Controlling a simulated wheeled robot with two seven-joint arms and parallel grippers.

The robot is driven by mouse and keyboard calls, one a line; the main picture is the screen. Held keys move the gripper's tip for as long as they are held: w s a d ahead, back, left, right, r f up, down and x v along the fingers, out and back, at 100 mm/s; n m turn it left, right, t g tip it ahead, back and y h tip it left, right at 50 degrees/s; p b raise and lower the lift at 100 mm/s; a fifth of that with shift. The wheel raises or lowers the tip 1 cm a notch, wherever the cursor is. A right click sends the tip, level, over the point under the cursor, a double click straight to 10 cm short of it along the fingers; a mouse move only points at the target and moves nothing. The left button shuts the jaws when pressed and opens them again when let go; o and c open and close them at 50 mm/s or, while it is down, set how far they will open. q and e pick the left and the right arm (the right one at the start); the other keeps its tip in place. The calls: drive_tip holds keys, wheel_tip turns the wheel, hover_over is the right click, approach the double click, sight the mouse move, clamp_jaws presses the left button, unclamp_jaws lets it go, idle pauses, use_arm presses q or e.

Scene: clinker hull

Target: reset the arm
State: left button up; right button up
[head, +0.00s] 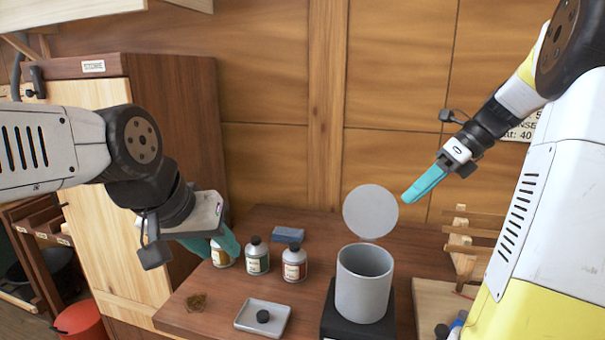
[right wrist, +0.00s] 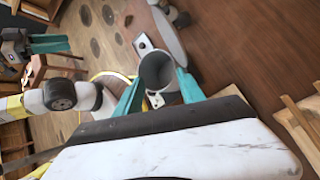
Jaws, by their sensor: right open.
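My right gripper (head: 408,197) hangs in the air at the right in the head view, above the bench and right of a grey round lid. In the right wrist view its teal fingers (right wrist: 159,84) are apart with nothing held between them; the grey canister shows beyond them. My left gripper (head: 222,242) is low at the left in the head view, over the bench's left part. Its teal fingers appear apart and partly cover a brown-labelled bottle (head: 222,259); whether they touch it is unclear.
A grey open canister (head: 363,300) stands on a black block, its round lid (head: 370,211) upright behind it. Two bottles (head: 257,256) (head: 294,264), a blue block (head: 287,234) and a tray (head: 246,318) with a black knob are nearby. A wooden rack (head: 461,250) stands right; a cabinet (head: 190,120) stands left.

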drive_tip(key=s+a+f+n+t+h, duration=0.1)
drive_tip(key=s+a+n, duration=0.4)
drive_tip(key=n, duration=0.8)
drive_tip(key=s+a+f+n+t+h, duration=0.2)
drive_tip(key=s+a+n+t+h, duration=0.2)
drive_tip(key=s+n, duration=0.6)
drive_tip(key=a+n, duration=0.1)
drive_tip(key=n, duration=0.3)
drive_tip(key=shift+a+h, duration=0.15)
drive_tip(key=shift+h, duration=0.15)
